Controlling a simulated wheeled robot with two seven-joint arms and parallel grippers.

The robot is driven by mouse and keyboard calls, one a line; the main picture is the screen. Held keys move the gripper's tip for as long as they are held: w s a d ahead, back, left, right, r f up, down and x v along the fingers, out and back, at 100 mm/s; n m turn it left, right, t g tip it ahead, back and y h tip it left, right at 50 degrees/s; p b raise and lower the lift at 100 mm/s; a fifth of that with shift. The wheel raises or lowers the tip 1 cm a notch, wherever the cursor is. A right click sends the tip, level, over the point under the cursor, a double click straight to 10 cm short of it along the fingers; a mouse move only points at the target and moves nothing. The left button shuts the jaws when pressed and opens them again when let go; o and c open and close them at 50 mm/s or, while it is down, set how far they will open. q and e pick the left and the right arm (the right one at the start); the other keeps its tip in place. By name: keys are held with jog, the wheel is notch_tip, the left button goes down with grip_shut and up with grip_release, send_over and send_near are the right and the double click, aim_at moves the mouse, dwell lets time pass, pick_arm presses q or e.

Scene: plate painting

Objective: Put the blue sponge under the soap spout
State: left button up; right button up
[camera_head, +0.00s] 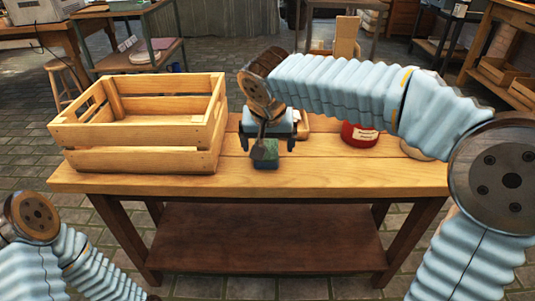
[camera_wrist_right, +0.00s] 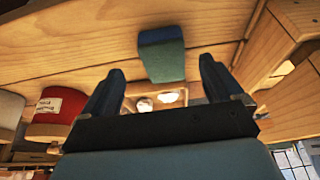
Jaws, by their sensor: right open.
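The sponge (camera_head: 266,163) is a small blue-green block near the front edge of the wooden table. It shows whole in the right wrist view (camera_wrist_right: 161,52), resting on the wood just beyond my fingertips. My right gripper (camera_head: 272,142) reaches in from the right, directly above and behind the sponge. In the wrist view its two dark blue fingers (camera_wrist_right: 158,78) are spread, with nothing between them and the sponge apart from them. I cannot make out a soap spout; my right arm and gripper cover part of the table's back. My left gripper is out of view.
A wooden crate (camera_head: 135,134) fills the table's left side. A red can (camera_head: 360,136) stands at the back right, partly behind my arm. A tray with white round items (camera_wrist_right: 170,97) lies behind the gripper. The front right of the table (camera_head: 360,172) is clear.

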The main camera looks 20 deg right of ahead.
aim_at(267, 153)
jog(key=x, duration=0.5)
jog(key=shift+w+a+f, duration=0.1)
jog(key=shift+w+f, duration=0.15)
jog(key=shift+w, duration=0.05)
jog(key=c, duration=1)
jog(key=shift+r, duration=0.15)
jog(key=shift+c, duration=0.8)
